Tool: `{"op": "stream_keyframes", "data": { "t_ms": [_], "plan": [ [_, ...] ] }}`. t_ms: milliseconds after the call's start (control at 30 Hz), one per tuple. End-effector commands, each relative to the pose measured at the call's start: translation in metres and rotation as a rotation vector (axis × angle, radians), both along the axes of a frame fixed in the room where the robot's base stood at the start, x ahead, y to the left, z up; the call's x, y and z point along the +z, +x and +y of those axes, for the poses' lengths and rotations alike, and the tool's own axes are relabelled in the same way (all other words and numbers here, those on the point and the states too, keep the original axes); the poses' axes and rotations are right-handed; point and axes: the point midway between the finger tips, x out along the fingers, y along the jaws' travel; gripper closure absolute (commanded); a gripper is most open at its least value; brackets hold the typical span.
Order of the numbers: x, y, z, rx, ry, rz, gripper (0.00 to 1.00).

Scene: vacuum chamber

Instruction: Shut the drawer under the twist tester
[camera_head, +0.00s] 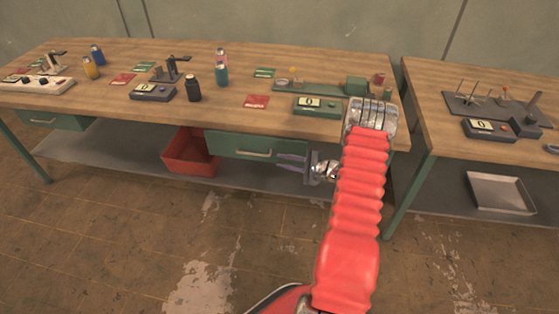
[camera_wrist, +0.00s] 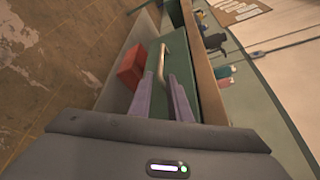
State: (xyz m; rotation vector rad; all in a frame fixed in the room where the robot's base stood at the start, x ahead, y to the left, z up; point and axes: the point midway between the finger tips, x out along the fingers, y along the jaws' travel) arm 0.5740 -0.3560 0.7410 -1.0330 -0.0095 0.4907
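The green drawer (camera_head: 230,145) with a pale bar handle (camera_head: 253,153) hangs under the middle bench, below the twist tester (camera_head: 315,88) with its green block and display box. How far the drawer front stands out is hard to tell. My gripper (camera_head: 279,161) is in front of the drawer's right part, low, its fingers pointing left.
A red bin (camera_head: 190,155) stands on the lower shelf left of the drawer; it also shows in the wrist view (camera_wrist: 130,68). Another green drawer (camera_head: 55,120) is at far left. A second bench (camera_head: 430,110) with a metal tray (camera_head: 500,192) below stands right. The floor in front is clear.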

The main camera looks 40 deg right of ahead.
Motion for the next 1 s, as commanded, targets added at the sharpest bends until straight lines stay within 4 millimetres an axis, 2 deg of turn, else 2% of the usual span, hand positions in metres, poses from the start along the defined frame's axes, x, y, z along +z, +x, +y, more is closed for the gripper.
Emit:
{"op": "stream_keyframes", "data": {
  "t_ms": [200, 367, 467, 667, 1000],
  "plan": [
    [0.000, 0.000, 0.000, 0.000, 0.000, 0.000, 0.83],
    [0.004, 0.002, 0.003, 0.011, -0.005, 0.001, 0.94],
    [0.014, 0.005, 0.013, 0.042, -0.017, 0.007, 1.00],
    [0.055, 0.014, 0.053, 0.165, -0.071, 0.032, 1.00],
    [0.130, 0.011, 0.143, 0.420, -0.213, 0.100, 1.00]
  ]
}}
